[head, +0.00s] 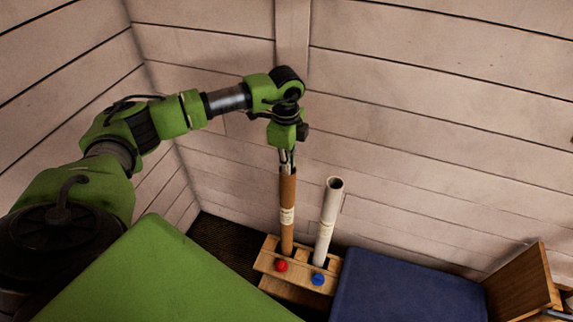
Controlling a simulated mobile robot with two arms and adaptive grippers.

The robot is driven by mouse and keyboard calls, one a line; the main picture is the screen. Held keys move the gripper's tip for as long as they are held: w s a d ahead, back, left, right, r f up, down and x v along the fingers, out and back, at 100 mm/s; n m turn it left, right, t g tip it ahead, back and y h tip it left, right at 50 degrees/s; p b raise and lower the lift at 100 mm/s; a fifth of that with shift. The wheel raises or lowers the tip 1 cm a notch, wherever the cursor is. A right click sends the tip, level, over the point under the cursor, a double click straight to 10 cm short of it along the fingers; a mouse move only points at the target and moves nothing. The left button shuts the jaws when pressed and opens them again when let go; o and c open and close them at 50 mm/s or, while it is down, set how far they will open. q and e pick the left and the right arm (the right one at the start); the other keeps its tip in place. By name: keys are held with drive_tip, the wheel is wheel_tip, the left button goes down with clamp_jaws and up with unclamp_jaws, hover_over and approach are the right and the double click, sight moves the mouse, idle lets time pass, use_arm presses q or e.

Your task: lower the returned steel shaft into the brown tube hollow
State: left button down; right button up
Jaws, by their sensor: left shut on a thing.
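The brown tube (288,215) stands nearly upright in a wooden rack (268,255), with a pale label band partway down. My left gripper (287,163) points down at the top of the brown tube. It is shut on the steel shaft, of which little or nothing can be made out between the fingers. The fingers are right at the tube's mouth, and the mouth itself is hidden by them. How deep the shaft sits in the tube cannot be told. My right gripper is not in view.
A white tube (328,220) with an open dark top stands in the rack just right of the brown one. A red knob (281,266) and a blue knob (318,279) are on the rack's front. A blue surface (400,290) lies to the right. Plank walls (430,130) rise close behind.

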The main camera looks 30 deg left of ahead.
use_arm(q)
drive_tip(key=shift+s+f, duration=0.35)
drive_tip(key=shift+f, duration=0.4)
drive_tip(key=shift+s+f, duration=0.3)
drive_tip(key=shift+f, duration=0.4)
drive_tip(key=c, duration=2)
unclamp_jaws()
drive_tip(key=shift+c, duration=0.2)
drive_tip(key=shift+w+a+f+g, duration=0.2)
drive_tip(key=shift+w+f+g, duration=0.1)
drive_tip(key=shift+w, duration=0.05)
drive_tip(key=shift+r, duration=0.1)
drive_tip(key=r, duration=1.2)
drive_tip(key=shift+w+r, duration=0.25)
drive_tip(key=shift+r, duration=0.15)
